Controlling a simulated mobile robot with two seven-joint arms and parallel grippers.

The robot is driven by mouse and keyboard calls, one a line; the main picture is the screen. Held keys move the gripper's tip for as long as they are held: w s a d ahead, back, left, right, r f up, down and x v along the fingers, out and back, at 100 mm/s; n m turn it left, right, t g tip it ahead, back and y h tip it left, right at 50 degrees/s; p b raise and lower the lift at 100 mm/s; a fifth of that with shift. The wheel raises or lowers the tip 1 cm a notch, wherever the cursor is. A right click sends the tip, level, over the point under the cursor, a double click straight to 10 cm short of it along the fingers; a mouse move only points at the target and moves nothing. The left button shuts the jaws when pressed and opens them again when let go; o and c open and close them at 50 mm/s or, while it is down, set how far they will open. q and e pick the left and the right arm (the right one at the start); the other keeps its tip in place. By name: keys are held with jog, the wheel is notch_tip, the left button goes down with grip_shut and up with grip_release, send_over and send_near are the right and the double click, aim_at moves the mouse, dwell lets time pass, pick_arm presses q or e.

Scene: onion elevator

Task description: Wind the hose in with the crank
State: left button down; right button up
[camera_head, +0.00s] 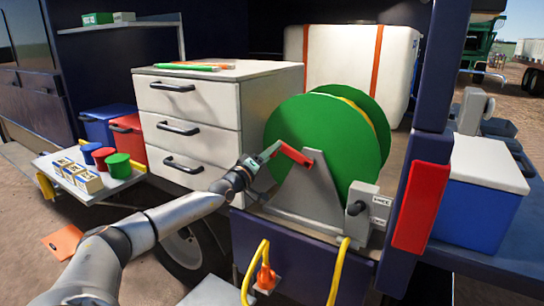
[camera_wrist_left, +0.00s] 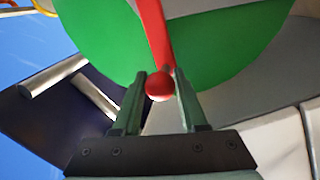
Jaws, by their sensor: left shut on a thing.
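A hose reel with a large green disc (camera_head: 310,128) stands on a grey bracket (camera_head: 312,195) at the back of the vehicle. Its red crank (camera_head: 296,154) points left in the head view; its red arm (camera_wrist_left: 156,30) runs upward in the left wrist view. My left gripper (camera_head: 266,154) is at the crank's outer end. Its fingers (camera_wrist_left: 160,80) are shut on the crank's handle, whose round red end (camera_wrist_left: 159,84) shows between them. Yellow hose (camera_head: 337,272) hangs below the reel, with an orange piece (camera_head: 265,277) near the left strand. My right gripper is not in view.
A white drawer cabinet (camera_head: 212,118) stands left of the reel. A grey box with a black knob (camera_head: 356,208) is right of the bracket. A red panel (camera_head: 421,208) and a blue cooler (camera_head: 478,200) are farther right. A side shelf (camera_head: 118,186) holds cans and boxes.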

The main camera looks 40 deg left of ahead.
pick_arm(q)
jog(key=shift+d+r+m, duration=0.1)
jog(key=shift+r+m, duration=0.2)
jog(key=shift+c, duration=2.3)
grip_release()
jog(key=shift+f, duration=0.1)
jog(key=p+v, duration=0.4)
jog(key=v, duration=0.8)
jog(key=shift+s+p, duration=0.2)
jog(key=shift+p, duration=0.1)
